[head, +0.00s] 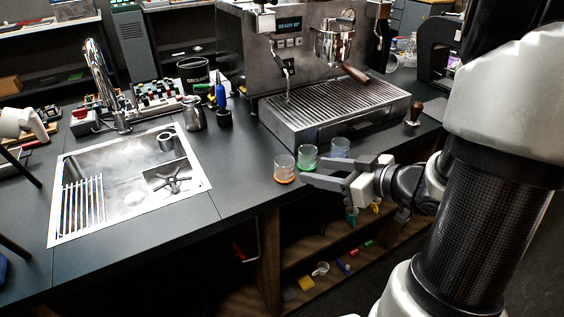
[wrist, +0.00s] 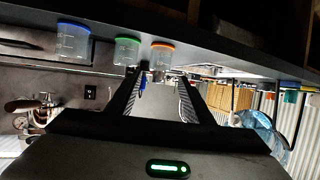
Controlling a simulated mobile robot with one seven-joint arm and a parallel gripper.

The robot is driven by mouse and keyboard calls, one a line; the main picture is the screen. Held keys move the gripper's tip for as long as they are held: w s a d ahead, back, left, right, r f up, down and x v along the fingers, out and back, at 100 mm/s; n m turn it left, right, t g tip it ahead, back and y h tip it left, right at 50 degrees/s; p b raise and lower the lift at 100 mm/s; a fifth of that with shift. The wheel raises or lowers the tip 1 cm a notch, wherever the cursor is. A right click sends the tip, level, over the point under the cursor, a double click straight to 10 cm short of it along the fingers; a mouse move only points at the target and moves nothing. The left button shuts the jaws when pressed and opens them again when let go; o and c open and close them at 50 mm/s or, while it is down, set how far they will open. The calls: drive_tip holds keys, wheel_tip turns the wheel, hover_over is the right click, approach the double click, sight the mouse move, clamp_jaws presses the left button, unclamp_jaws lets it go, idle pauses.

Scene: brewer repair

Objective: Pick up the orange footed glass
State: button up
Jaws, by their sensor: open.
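The orange footed glass (head: 284,168) is a clear tumbler with an orange base, upright on the dark counter near its front edge. In the wrist view, which looks upside down, the orange footed glass (wrist: 162,58) lies beyond the fingertips, roughly in line with the gap. My gripper (head: 311,172) is open and empty, just right of the glass in the head view, its fingers pointing towards it. My gripper (wrist: 162,78) also shows open in the wrist view. Whether a fingertip touches the glass cannot be told.
A green-based glass (head: 307,158) stands close behind the orange one, and a blue-based glass (head: 340,147) beyond it, near my upper finger. The espresso machine (head: 335,112) stands behind them. Counter left of the orange glass is clear up to the sink (head: 128,185).

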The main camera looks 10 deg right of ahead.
sight(292, 166)
drive_tip(key=b+x, duration=0.2)
drive_tip(key=x, duration=0.8)
drive_tip(key=shift+a, duration=0.1)
drive_tip(key=shift+r+b+x, duration=0.2)
drive_tip(key=shift+b+x, duration=0.7)
drive_tip(key=shift+x, duration=1.95)
drive_tip(key=c, duration=0.8)
